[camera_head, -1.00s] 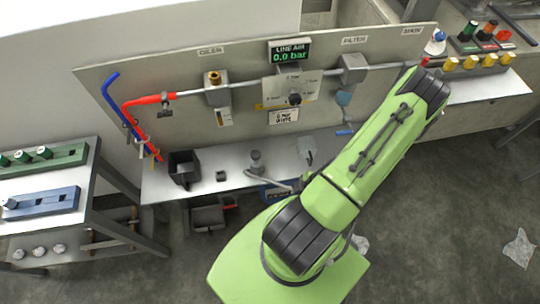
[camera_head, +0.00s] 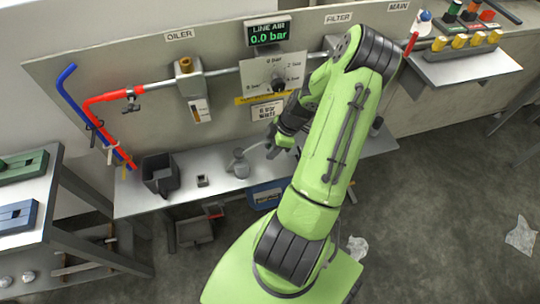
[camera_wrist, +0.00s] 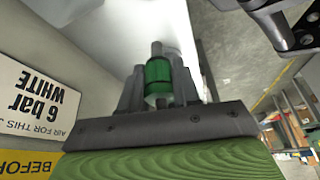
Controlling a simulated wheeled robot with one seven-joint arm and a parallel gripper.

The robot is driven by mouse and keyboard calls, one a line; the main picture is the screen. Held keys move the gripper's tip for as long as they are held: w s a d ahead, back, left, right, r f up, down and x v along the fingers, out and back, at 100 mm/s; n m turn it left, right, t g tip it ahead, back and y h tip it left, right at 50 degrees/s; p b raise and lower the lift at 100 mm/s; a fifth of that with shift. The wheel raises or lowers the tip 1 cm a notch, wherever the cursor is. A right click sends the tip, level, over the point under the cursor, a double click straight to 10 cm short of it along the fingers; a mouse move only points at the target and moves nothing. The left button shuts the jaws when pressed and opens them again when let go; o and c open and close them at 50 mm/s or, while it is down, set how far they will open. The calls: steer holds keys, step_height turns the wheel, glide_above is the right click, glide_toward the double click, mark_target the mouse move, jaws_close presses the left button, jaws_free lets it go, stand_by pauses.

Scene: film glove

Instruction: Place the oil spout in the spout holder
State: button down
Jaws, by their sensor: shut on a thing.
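In the wrist view my gripper (camera_wrist: 158,95) is shut on a small piece with a ribbed green collar and a grey stem (camera_wrist: 158,70), which looks to be the oil spout. The grey jaws stand on both sides of the collar. In the head view my gripper (camera_head: 276,146) is over the bench shelf, right of a grey can (camera_head: 239,166); the held piece is too small to make out there. A small grey block (camera_head: 203,181) stands left of the can and may be the spout holder; I cannot tell for sure.
A dark open box (camera_head: 160,178) stands on the shelf (camera_head: 135,202) left of the block. The back panel (camera_head: 225,115) carries an oiler (camera_head: 190,88), a gauge plate and a red pipe (camera_head: 105,97). A side bench (camera_head: 50,190) is at the left.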

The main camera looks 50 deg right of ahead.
steer(key=f, duration=0.1)
steer(key=w+f+b, duration=0.1)
steer(key=d+f, duration=0.1)
steer(key=shift+w, duration=0.25)
step_height(320, 180, down, 4)
steer(key=shift+w+d+f+b, duration=0.15)
steer(key=shift+f+b, duration=0.1)
steer(key=shift+b, duration=0.95)
steer(key=shift+r, duration=0.2)
steer(key=shift+f, duration=0.1)
steer(key=c, duration=1.2)
jaws_free()
steer(key=o, duration=0.4)
